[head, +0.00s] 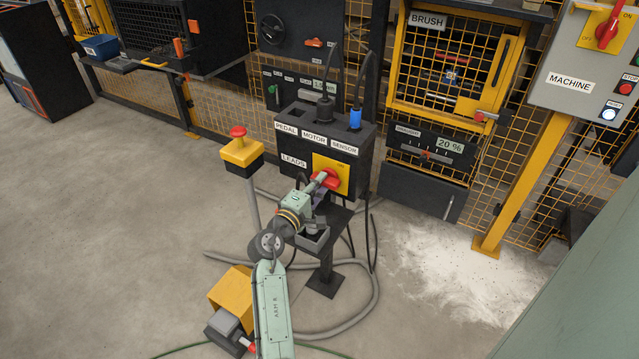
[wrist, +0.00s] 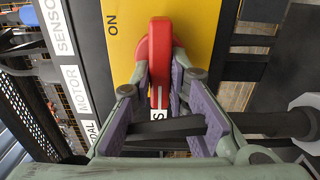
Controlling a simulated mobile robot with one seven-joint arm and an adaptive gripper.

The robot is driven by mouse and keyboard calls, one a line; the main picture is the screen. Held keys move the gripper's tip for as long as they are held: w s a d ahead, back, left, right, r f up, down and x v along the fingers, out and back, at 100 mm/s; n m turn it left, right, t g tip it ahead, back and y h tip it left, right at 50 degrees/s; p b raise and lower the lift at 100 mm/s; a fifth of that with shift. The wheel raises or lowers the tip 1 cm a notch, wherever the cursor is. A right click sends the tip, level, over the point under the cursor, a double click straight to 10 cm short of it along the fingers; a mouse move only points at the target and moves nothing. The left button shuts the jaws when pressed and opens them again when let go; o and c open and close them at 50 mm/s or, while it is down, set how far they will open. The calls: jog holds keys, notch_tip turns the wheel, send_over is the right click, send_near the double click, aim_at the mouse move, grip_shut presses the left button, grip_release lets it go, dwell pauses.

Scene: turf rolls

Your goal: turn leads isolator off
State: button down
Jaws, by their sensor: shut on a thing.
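The leads isolator is a red handle (wrist: 160,45) on a yellow plate (wrist: 120,65), on the dark box's front beside the LEADS label (head: 293,160). It also shows in the head view, where the red handle (head: 332,178) is partly covered by my gripper (head: 319,187). In the wrist view my gripper (wrist: 160,90) is shut on the handle's near end, one finger on each side. The handle runs up and down that picture, with ON printed to its left and not in line with it. Any OFF marking is not visible.
A yellow stop post with a red button (head: 240,150) stands left. A grey hose (head: 345,325) loops over the floor. The MACHINE panel (head: 580,75) is far right. Floor at left is clear.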

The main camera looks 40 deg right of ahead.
jog(key=c, duration=1.6)
grip_release()
jog(key=shift+o, duration=0.2)
jog(key=v, duration=1.2)
